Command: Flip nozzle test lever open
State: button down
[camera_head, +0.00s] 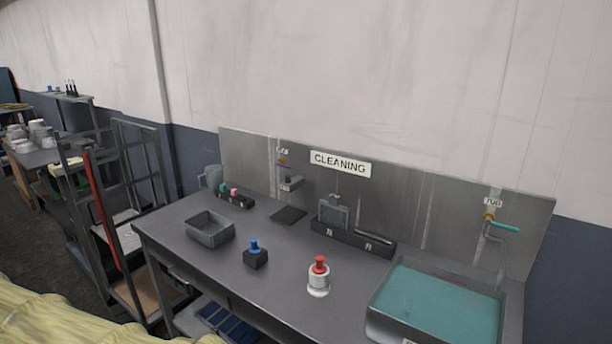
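Two wall fittings with levers show on the metal backsplash. The left one has a small purple lever (284,164) under a small tag, on a vertical pipe. A grey bracket (291,183) sits just below it, above a dark square pad (288,215). The right one has a teal lever (505,227) sticking out to the right from a brass valve (489,216) above the sink. Which of them is the nozzle test lever I cannot tell; the tags are too small to read surely. My gripper is not in view.
The grey bench (185,225) holds a grey bin (210,229), a blue-topped black block (255,255), a red-topped white container (319,277), a dark rack (352,240) and a teal-filled sink (438,299). A metal cart (125,215) stands left. Bare bench surface lies between the items.

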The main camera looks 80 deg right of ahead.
aim_at(277, 163)
jog(key=z, duration=1.65)
